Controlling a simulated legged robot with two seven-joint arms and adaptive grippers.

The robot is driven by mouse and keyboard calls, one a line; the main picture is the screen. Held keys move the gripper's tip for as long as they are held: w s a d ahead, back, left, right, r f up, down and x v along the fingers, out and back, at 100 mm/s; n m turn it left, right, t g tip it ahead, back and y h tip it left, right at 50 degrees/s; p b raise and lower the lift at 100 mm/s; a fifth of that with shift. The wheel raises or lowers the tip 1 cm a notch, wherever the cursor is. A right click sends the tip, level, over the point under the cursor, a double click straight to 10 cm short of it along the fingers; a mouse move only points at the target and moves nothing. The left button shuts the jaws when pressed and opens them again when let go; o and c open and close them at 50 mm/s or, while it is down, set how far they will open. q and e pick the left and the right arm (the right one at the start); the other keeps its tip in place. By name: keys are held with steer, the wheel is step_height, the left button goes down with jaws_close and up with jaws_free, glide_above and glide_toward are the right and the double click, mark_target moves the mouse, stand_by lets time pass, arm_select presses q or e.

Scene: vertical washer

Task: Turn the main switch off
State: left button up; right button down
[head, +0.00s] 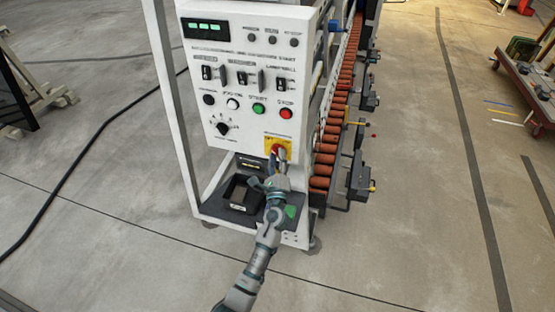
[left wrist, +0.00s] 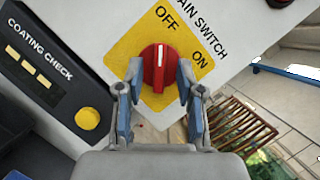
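The main switch is a red knob (left wrist: 158,72) on a yellow plate (left wrist: 120,48) marked OFF and ON. In the left wrist view its white mark points up the picture, toward the word OFF. My left gripper (left wrist: 160,85) has one finger on each side of the knob, with the tips close against it. In the head view the left gripper (head: 276,168) is at the yellow plate (head: 287,143) low on the white control panel (head: 232,125), and partly hides the knob. My right gripper is not in view.
A coating check box (left wrist: 40,75) with a yellow button sits beside the switch. Orange rollers (head: 335,125) run back along the machine's right side. A black cable (head: 75,165) lies on the floor at left. A red cart (head: 525,80) stands at far right. The floor in front is clear.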

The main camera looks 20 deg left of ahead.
arm_select(q)
steer(key=v, duration=1.2)
steer(key=shift+f, duration=0.15)
